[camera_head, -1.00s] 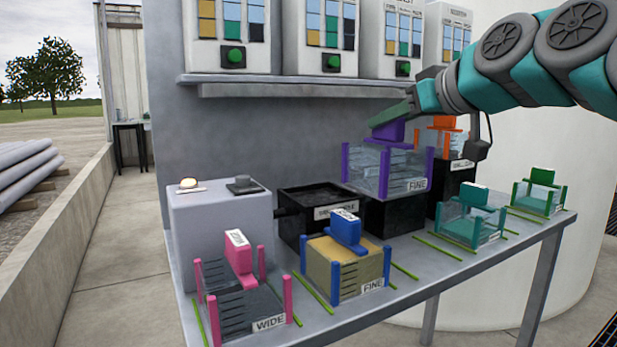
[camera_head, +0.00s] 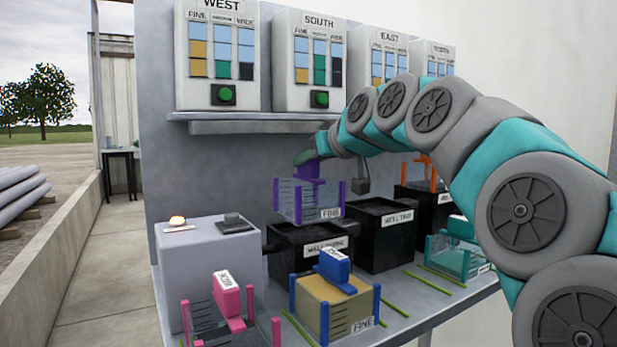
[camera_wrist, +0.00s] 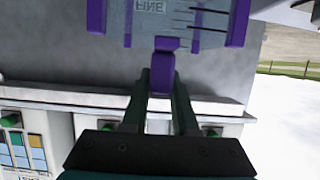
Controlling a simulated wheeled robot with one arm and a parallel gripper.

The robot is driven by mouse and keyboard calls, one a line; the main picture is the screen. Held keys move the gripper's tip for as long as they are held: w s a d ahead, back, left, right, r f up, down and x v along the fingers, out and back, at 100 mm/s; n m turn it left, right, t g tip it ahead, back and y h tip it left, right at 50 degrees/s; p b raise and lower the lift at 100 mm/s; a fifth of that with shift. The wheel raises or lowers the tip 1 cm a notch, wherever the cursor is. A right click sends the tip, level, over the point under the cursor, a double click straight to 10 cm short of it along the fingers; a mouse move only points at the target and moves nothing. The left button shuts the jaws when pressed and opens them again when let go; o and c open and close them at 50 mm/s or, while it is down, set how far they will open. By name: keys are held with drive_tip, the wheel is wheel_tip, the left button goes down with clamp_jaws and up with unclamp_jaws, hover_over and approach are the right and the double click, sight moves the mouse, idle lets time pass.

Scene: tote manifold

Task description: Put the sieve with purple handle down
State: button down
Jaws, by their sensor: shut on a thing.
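The sieve with purple handle (camera_head: 309,200) has clear walls, purple corner posts and a label reading FINE. It hangs in the air above the black bin at the back left (camera_head: 306,246), and looks roughly level. My gripper (camera_head: 306,160) is shut on its purple handle. In the wrist view my gripper's two fingers (camera_wrist: 160,92) flank the purple handle (camera_wrist: 165,66), and the sieve's underlying frame (camera_wrist: 170,18) shows at the top. Whether the sieve touches the bin's rim cannot be told for certain, but it appears just above it.
Another black bin (camera_head: 384,235) stands to the right, open and empty on top. A blue-handled sieve (camera_head: 335,300) and a pink-handled sieve (camera_head: 228,318) stand in front. A teal sieve (camera_head: 458,252) and an orange-handled sieve (camera_head: 428,178) are farther right. Control boxes (camera_head: 310,62) sit on the shelf above.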

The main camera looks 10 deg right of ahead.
sight(316, 173)
drive_tip(key=shift+f, duration=1.75)
drive_tip(key=shift+f, duration=0.2)
drive_tip(key=c, duration=0.7)
unclamp_jaws()
drive_tip(key=shift+r, duration=0.1)
drive_tip(key=shift+r, duration=0.15)
drive_tip(key=v, duration=1.2)
drive_tip(key=shift+b, duration=0.4)
